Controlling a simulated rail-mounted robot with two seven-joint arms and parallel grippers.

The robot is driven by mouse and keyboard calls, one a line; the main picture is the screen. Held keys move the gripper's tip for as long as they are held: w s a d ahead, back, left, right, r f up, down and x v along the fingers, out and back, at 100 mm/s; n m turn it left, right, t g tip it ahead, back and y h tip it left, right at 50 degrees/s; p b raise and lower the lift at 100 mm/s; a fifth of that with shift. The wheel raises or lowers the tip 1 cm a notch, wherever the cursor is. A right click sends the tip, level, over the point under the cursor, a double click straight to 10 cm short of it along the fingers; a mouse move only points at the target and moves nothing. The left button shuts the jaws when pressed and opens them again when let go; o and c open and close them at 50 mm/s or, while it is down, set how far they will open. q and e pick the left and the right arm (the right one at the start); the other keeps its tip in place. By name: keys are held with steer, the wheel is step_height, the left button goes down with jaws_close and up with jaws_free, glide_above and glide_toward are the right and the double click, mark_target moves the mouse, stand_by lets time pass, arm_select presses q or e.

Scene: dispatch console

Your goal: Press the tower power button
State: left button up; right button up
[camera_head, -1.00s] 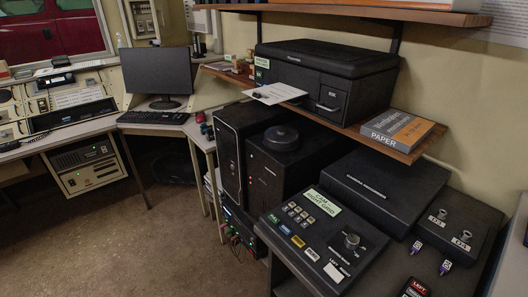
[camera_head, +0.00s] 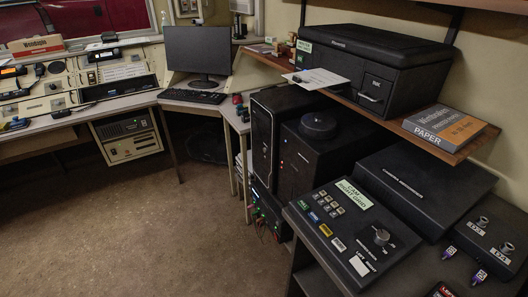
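Two black tower cases stand side by side in the middle right of the head view. The left tower (camera_head: 264,142) is narrower and shows its front panel. The right tower (camera_head: 297,172) is wider and has a round black object (camera_head: 318,124) on top. Any power button on either front is too small and dark to make out. Neither of my grippers shows in the view.
A black control panel (camera_head: 345,228) with knob and keys stands in front of the towers. A wooden shelf (camera_head: 437,143) carrying a printer (camera_head: 372,62) overhangs them. A monitor (camera_head: 198,50) and keyboard (camera_head: 192,96) sit behind left. The floor (camera_head: 150,215) at left is clear.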

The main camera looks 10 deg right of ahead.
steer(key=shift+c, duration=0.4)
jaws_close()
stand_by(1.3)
